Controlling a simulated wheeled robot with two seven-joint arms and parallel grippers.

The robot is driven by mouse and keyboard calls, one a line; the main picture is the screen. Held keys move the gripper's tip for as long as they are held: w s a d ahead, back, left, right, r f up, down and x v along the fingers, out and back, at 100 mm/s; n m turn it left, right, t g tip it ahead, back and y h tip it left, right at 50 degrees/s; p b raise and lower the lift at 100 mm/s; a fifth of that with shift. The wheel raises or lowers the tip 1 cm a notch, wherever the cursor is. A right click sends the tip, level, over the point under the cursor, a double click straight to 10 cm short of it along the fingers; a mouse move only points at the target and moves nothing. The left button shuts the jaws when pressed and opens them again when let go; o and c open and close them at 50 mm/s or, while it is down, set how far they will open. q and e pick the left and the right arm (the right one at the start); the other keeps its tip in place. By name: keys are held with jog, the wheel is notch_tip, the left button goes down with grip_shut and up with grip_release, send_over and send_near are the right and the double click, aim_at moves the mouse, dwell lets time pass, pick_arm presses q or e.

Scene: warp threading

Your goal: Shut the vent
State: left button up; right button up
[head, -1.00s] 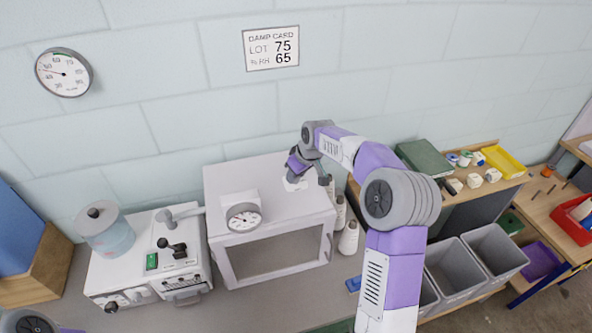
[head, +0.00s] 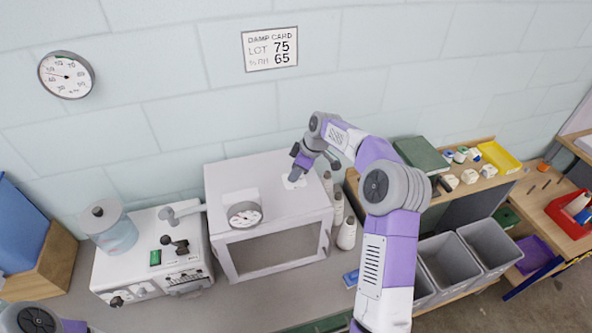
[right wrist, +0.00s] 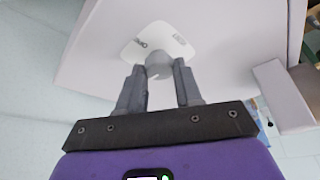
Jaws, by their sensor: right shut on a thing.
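The white cabinet (head: 270,185) stands on the counter, with a dial on its front top edge and a dark window below. On its top is a small white vent plate (head: 290,183); in the right wrist view the plate (right wrist: 175,40) has a label at each end, apparently OPEN and SHUT, too small to read surely. A round grey vent knob (right wrist: 158,62) stands on the plate. My right gripper (right wrist: 158,80) is shut on this knob, one finger on each side. In the head view my right gripper (head: 297,172) covers the knob. My left gripper is out of view.
A white machine (head: 155,255) with a clear tank stands left of the cabinet. Thread cones (head: 346,234) stand close to its right side. Grey bins (head: 450,265) and a wooden shelf with small items (head: 470,175) are further right. The wall behind is near.

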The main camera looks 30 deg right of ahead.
dwell(0.3)
jog(key=o, duration=1)
jog(key=shift+o, duration=0.2)
jog(key=shift+r, duration=0.1)
jog(key=v, duration=0.7)
jog(key=shift+r+b, duration=0.25)
jog(key=shift+b, duration=0.05)
jog(key=shift+d, duration=0.1)
